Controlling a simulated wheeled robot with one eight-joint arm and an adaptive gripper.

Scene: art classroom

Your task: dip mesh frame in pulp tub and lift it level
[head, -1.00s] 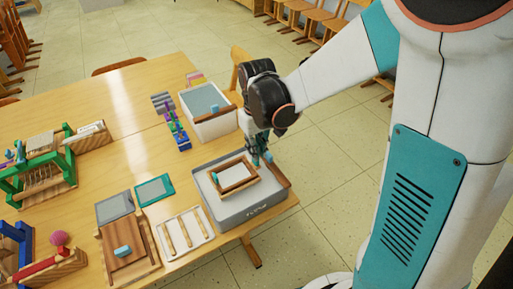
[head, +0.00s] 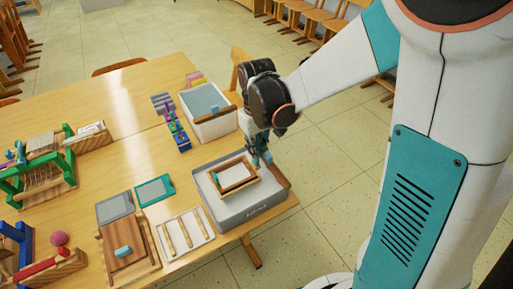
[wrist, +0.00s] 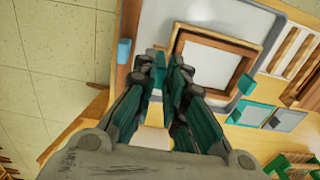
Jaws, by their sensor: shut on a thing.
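The mesh frame (head: 224,187) is a wooden rectangle around a pale sheet, over the opening of the grey pulp tub (head: 250,213) at the table's near right corner. My gripper (head: 261,158) reaches down at the tub's back right side, shut on the frame. In the wrist view the fingers (wrist: 166,62) meet at the frame's edge, beside a teal tab, and the frame (wrist: 250,58) shows beyond them. The frame looks roughly level. I cannot tell whether its underside touches the pulp.
A white tub (head: 213,128) with grey-blue contents stands behind. Left of the pulp tub are a white rack with wooden rods (head: 188,230), a teal-edged screen (head: 153,190) and a wooden board with a blue block (head: 123,252). Floor lies open to the right.

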